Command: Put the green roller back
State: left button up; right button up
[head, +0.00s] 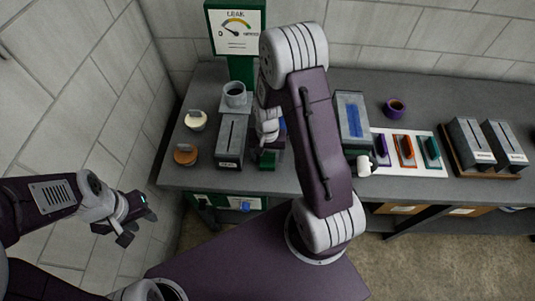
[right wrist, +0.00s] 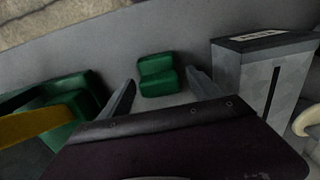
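A small green stepped block (head: 267,159) lies on the grey bench near its front edge; I cannot tell whether it is the roller. In the right wrist view this block (right wrist: 158,75) lies beyond and between the spread fingers, untouched. My right gripper (head: 268,138) is open above the bench, pointing down, partly hidden by its arm; its fingers also show in the right wrist view (right wrist: 160,90). A larger green piece with a yellow bar (right wrist: 65,110) lies at the left of that view. My left gripper (head: 138,222) is open and empty, left of the bench.
A slotted grey box (head: 230,142) stands left of the block. A white mat (head: 440,170) holds purple, orange and teal (head: 432,148) tools. Two slotted boxes (head: 470,140) stand far right. A green gauge stand (head: 237,28) is behind. My right arm hides the bench's middle.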

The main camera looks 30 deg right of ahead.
aim_at(268, 156)
jog(key=shift+r, duration=0.35)
notch_tip(268, 156, up, 12)
jog(key=s+a+f+n+t+b, duration=0.1)
jog(key=s+a+f+n, duration=0.1)
jog(key=s+a+n, duration=0.2)
jog(key=s+n, duration=0.2)
jog(key=s, duration=0.2)
jog(key=shift+s+a, duration=0.2)
jog(key=shift+a, duration=0.2)
dwell(0.5)
